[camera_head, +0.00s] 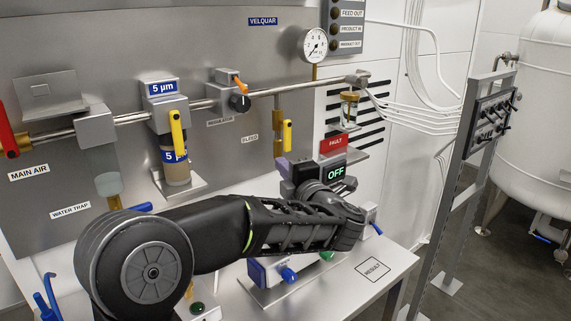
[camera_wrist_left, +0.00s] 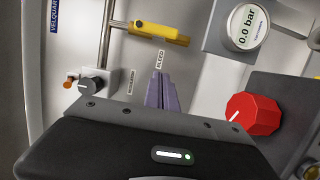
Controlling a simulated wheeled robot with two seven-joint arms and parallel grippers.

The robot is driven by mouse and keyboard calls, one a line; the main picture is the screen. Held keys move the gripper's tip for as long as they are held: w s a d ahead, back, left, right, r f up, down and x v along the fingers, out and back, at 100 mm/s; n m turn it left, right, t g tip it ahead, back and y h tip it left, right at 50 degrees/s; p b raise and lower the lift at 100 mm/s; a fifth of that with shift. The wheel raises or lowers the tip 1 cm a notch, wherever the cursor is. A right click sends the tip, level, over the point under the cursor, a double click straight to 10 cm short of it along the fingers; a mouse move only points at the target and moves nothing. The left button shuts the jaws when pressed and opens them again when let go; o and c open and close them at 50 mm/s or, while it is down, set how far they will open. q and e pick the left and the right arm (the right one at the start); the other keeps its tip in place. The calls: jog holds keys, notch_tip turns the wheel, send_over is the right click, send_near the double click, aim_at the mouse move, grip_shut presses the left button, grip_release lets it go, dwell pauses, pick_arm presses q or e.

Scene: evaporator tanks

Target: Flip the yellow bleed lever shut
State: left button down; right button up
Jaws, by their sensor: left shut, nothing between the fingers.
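The yellow bleed lever (camera_head: 287,136) hangs straight down along its brass stem (camera_head: 278,108), beside the BLEED label (camera_head: 250,139). In the left wrist view the yellow lever (camera_wrist_left: 158,30) lies sideways near the top, in line with the brass end, with its label below. My left gripper (camera_head: 282,166) is shut and empty. Its purple fingertips are just below the lever's lower end in the head view. In the left wrist view the closed fingers (camera_wrist_left: 162,92) point up towards the label and lever, with a visible gap. My right gripper is not in view.
A second yellow lever (camera_head: 177,134) sits on the filter to the left. A regulator with a black knob (camera_head: 240,102) is on the horizontal pipe. A red knob (camera_wrist_left: 254,114) and a 0.0 bar gauge (camera_wrist_left: 247,27) are right of my fingers. An OFF display (camera_head: 336,174) is near my wrist.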

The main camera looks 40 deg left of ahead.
aim_at(287, 136)
pick_arm(q)
jog(key=w+a+p, duration=0.3)
jog(key=w+a, duration=0.3)
jog(key=w, duration=0.2)
dwell(0.4)
